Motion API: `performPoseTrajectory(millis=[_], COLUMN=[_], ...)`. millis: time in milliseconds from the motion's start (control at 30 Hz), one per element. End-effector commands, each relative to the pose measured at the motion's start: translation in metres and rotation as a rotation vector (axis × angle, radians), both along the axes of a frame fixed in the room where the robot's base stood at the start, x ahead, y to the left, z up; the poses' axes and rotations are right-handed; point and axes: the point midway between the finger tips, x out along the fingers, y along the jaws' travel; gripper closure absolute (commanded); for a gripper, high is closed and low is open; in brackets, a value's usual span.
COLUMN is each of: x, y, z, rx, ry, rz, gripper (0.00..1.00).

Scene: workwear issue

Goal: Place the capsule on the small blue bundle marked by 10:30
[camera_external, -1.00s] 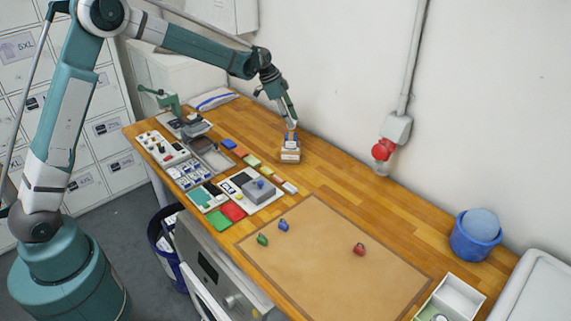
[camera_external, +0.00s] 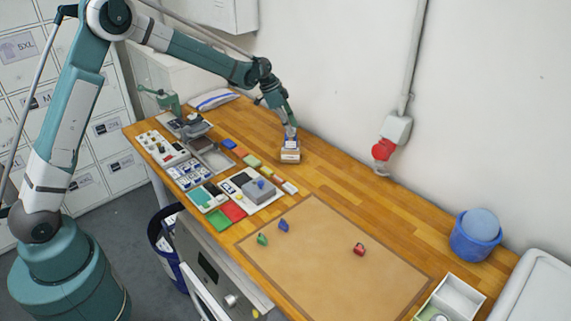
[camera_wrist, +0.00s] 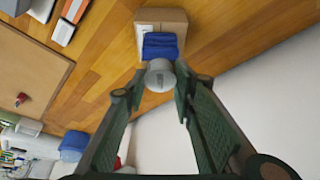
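The capsule (camera_wrist: 161,76), a pale grey rounded piece, sits between my fingertips in the wrist view, with a tip close against each side of it. A small folded blue bundle (camera_wrist: 160,46) lies just beyond it on a cardboard box (camera_wrist: 167,17). The capsule overlaps the bundle's near edge in this view; I cannot tell whether they touch. No 10:30 mark is readable.
A brown mat (camera_external: 335,265) holds small green (camera_external: 262,239), blue (camera_external: 284,225) and red (camera_external: 359,249) pieces. Trays and coloured cards crowd the table's left part. A red wall plug (camera_external: 383,150) and blue bucket (camera_external: 475,236) are along the wall. Bare wood lies right of the box.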

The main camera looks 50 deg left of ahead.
Motion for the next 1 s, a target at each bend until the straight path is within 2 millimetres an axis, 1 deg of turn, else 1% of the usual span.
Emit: performPoseTrajectory(millis=[33,100,433,633,767,1000], x=[0.0,0.0,0.0,0.0,-0.003,-0.011], y=[0.0,0.0,0.0,0.0,0.003,0.012], z=[0.0,0.0,0.0,0.005,0.013,0.041], rx=[0.0,0.0,0.0,0.0,0.0,0.0], ry=[0.0,0.0,0.0,0.0,0.0,0.0], rz=[0.0,0.0,0.0,0.0,0.0,0.001], gripper=[0.69,0.59,0.59,0.59,0.59,0.59])
